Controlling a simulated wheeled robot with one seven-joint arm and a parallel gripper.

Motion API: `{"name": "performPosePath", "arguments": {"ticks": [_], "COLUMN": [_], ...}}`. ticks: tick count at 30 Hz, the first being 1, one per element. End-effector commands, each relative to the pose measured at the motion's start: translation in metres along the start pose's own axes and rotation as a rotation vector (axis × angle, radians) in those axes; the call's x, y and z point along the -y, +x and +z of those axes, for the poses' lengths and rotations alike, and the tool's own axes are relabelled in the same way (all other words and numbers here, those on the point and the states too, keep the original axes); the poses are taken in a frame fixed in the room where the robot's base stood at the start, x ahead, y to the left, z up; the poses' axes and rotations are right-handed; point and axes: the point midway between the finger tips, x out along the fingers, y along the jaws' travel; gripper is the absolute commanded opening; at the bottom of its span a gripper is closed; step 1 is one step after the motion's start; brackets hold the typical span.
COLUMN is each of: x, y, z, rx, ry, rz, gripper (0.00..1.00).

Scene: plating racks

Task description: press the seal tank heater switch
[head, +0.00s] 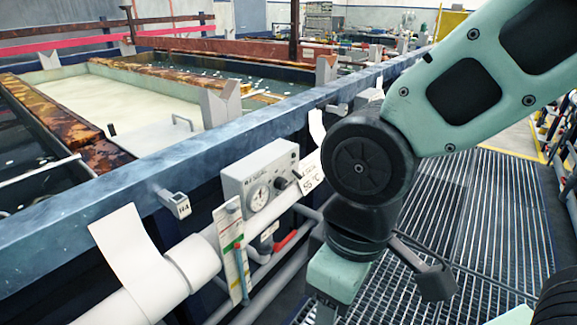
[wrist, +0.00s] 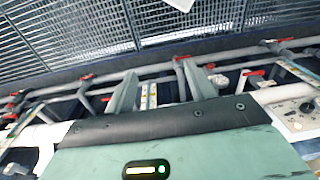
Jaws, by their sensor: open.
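A grey control box (head: 259,172) hangs on the side of the blue tank rail in the head view. It has a round dial (head: 258,196) and a small black knob or switch (head: 281,183); a tag reading about 55 °C sits beside it. I cannot read which control is the heater switch. A similar pale panel with a dial (wrist: 300,108) shows at the right edge of the wrist view. My gripper (wrist: 160,76) is open and empty in the wrist view, with its two fingers apart, left of that panel. In the head view its fingers are not seen.
Tanks of pale and dark liquid (head: 150,90) lie behind the blue rail (head: 200,150). A white roll (head: 190,265), a gauge strip (head: 234,250) and pipes with red handles (head: 284,241) are near the box. Metal grating (head: 490,210) covers the floor at right.

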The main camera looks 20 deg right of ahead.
Motion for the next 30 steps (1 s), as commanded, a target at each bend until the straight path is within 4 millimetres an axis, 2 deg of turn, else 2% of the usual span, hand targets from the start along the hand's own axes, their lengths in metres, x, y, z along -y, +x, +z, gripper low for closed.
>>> {"name": "performPosePath", "arguments": {"ticks": [13,14,19,23,25,30], "x": [0.000,0.000,-0.001,-0.003,-0.004,-0.013], "y": [0.000,0.000,0.009,0.028,0.041,0.069], "z": [0.000,0.000,-0.003,-0.013,-0.024,-0.060], "rx": [0.000,0.000,0.028,0.104,0.162,0.315], "ry": [0.001,0.001,0.074,0.283,0.446,0.878], "rz": [0.000,0.000,-0.033,-0.131,-0.212,-0.454], "gripper": [0.55,0.49,0.02,0.00,0.00,0.00]}}
